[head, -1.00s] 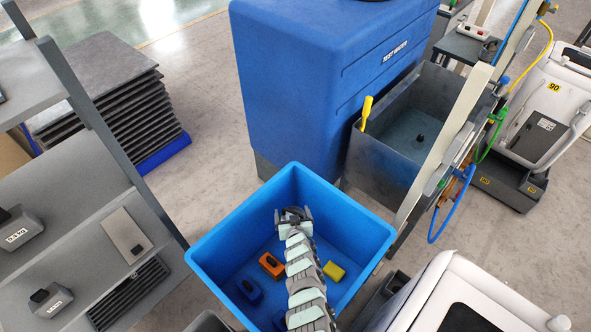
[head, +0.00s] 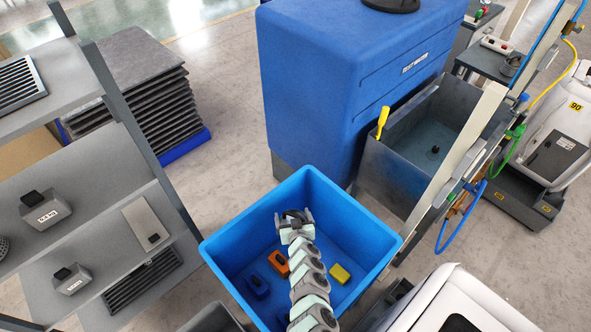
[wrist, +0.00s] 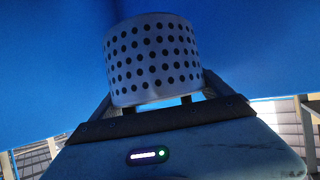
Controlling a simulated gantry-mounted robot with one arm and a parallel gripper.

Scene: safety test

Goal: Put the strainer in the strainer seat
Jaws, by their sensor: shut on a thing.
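The strainer (wrist: 153,62) is a pale grey cylinder with rows of dark round holes. In the wrist view it stands upright between the fingers of my gripper (wrist: 160,105), which is shut on it. In the head view my gripper (head: 294,220) is over the blue bin (head: 228,240). There the strainer is mostly hidden by my gripper and arm. I cannot pick out the strainer seat for certain. A grey open tank (head: 385,170) with a small dark knob (head: 435,149) on its floor stands at the right, apart from my gripper.
The bin holds orange (head: 279,262), yellow (head: 340,274) and dark blue (head: 256,286) blocks. A large blue water tank (head: 335,85) stands behind it. A yellow-handled tool (head: 382,120) leans on the grey tank's rim. A slanted post (head: 450,165) crosses in front. Grey shelves (head: 100,190) with weights stand left.

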